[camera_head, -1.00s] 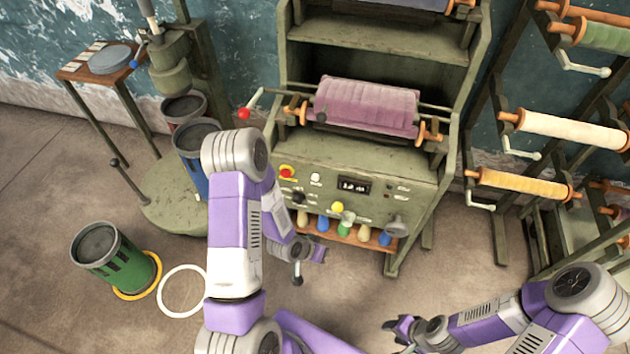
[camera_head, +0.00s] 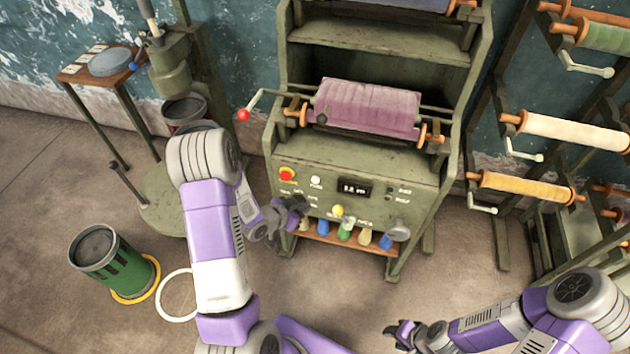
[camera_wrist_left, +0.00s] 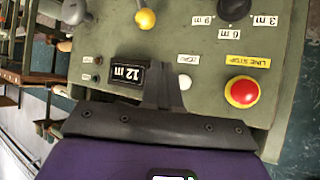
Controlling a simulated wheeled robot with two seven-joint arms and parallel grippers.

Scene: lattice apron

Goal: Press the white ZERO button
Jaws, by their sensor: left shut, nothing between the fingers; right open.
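The white ZERO button (camera_head: 316,181) is on the upper part of the green machine panel, right of the red button. The left wrist view, upside down, shows the white button (camera_wrist_left: 185,82) beside the fingers, with a small white label by it. My left gripper (camera_head: 300,206) is shut and empty, in front of the panel, below and left of the button in the head view. Its closed fingers (camera_wrist_left: 159,84) lie between the button and the display (camera_wrist_left: 127,74), partly over the button's edge. I cannot tell whether they touch. My right gripper (camera_head: 398,334) is open, low and away from the machine.
A red LINE STOP button (camera_wrist_left: 242,92) is close beside the white one. A yellow knob (camera_head: 338,210) and a black knob (camera_wrist_left: 234,8) are also on the panel. A red-tipped crank (camera_head: 243,115) sticks out at the machine's upper left.

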